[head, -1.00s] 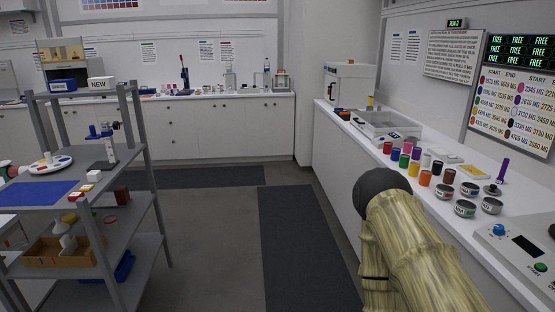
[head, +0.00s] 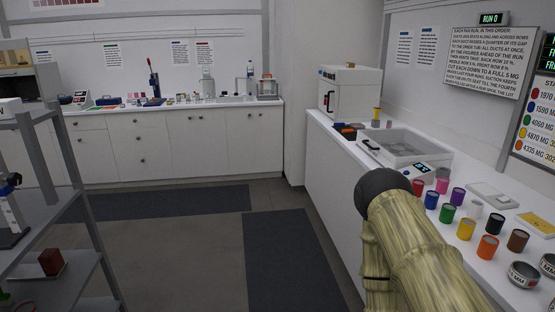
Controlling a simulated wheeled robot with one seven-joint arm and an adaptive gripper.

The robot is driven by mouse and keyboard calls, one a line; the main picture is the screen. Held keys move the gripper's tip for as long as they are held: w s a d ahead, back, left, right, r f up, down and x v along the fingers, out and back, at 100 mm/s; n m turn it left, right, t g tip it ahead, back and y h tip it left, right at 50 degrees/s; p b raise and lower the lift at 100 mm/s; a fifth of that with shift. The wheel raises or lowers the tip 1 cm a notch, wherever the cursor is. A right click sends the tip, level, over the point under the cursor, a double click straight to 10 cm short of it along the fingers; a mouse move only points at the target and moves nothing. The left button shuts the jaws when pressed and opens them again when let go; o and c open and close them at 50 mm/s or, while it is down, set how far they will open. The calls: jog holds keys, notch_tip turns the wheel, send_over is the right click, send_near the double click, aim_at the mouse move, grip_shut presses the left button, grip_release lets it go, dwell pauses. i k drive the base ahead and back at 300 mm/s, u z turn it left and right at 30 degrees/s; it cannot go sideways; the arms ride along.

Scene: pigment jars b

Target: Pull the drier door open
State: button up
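A white box-shaped cabinet (head: 352,94), which looks like the drier, stands at the far end of the right counter (head: 335,160). Its front faces left and shows a narrow door (head: 327,95) with a dark handle; the door looks shut. My arm, with a wood-grain pattern and a dark round joint, rises at the lower right, well short of the cabinet. My gripper is not in view.
A clear-walled tray device (head: 406,147) and rows of coloured jars, including a green jar (head: 447,213), occupy the right counter. A grey shelf rack (head: 60,205) stands at left. Dark mats (head: 290,260) lie on the open floor between. White cabinets (head: 170,142) line the back wall.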

aim_at(331, 109)
jog(key=i, duration=4.4)
jog(key=u, duration=0.05)
